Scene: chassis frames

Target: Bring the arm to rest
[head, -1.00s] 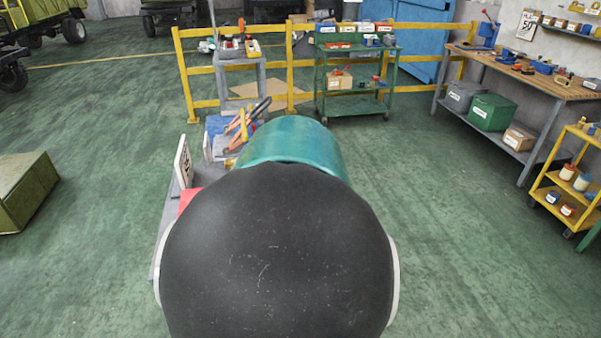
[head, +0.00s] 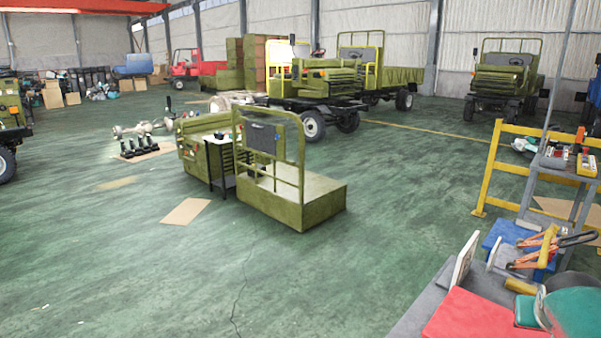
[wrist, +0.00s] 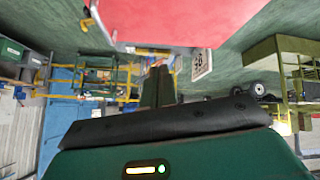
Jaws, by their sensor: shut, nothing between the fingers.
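My gripper (wrist: 158,72) shows in the middle of the wrist view as two dark narrow fingers side by side, shut with nothing between them. The black bar and green housing with a small lit strip below it are my own wrist. A red flat-topped thing (wrist: 190,18) fills the top of the wrist view, apart from the fingertips in the picture. In the head view, the same red thing (head: 475,318) lies at the lower right on a grey surface. A teal part of my arm shows at the lower right corner there; my gripper is outside that view.
Beside the red thing stand a white sign (head: 465,258) and a blue bin (head: 510,238) with orange-handled tools (head: 545,248). A yellow rail (head: 490,178) and a grey stand (head: 560,185) are behind. An olive platform (head: 305,205) stands mid-floor. Green floor at the left front is clear.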

